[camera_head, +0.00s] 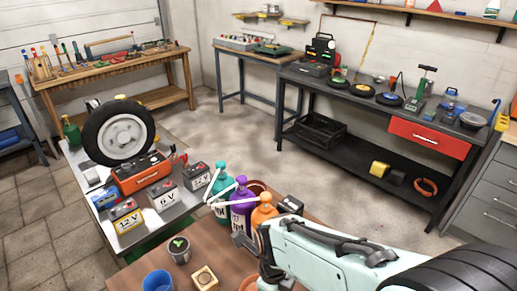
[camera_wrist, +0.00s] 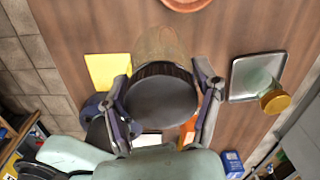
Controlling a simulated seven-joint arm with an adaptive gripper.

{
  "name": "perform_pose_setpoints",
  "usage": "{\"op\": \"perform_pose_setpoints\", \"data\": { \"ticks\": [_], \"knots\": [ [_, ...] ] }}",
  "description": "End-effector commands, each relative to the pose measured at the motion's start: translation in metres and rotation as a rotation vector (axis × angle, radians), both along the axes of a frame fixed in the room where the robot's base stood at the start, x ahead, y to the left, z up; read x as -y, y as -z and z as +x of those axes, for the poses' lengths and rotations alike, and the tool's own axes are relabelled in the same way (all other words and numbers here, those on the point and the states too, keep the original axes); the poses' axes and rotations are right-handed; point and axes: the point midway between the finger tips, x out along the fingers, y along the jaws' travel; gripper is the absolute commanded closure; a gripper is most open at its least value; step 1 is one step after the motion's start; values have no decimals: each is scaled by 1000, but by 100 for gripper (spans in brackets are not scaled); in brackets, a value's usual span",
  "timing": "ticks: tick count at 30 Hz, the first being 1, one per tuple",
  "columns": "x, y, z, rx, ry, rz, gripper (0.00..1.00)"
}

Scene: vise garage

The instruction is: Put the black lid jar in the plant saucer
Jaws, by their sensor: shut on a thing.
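In the wrist view, a jar with a round black lid (camera_wrist: 160,101) and a brownish clear body sits between the two fingers of my gripper (camera_wrist: 163,82). The fingers are shut on it from both sides, with the lid facing the camera. In the wrist view, a terracotta plant saucer (camera_wrist: 187,4) shows only partly at the top edge, beyond the jar and apart from it. There the jar is hidden or too unclear to make out.
In the wrist view, a yellow note (camera_wrist: 107,70) lies left of the jar. In the head view, a purple bottle (camera_head: 241,208) and an orange bottle (camera_head: 263,211) stand close to my gripper.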

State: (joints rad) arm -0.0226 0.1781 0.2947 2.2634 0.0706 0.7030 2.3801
Motion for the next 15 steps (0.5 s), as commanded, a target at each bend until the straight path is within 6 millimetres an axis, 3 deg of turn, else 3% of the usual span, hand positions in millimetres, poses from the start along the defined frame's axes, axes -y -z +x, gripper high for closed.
{"op": "perform_pose_setpoints", "data": {
  "ticks": [3,6,10,15],
  "knots": [
    [-10,16,33,-3,0,1,76],
    [-16,37,53,-6,0,0,76],
    [-21,59,72,-3,1,-1,76],
    [-24,72,83,0,1,0,76]
  ]
}}
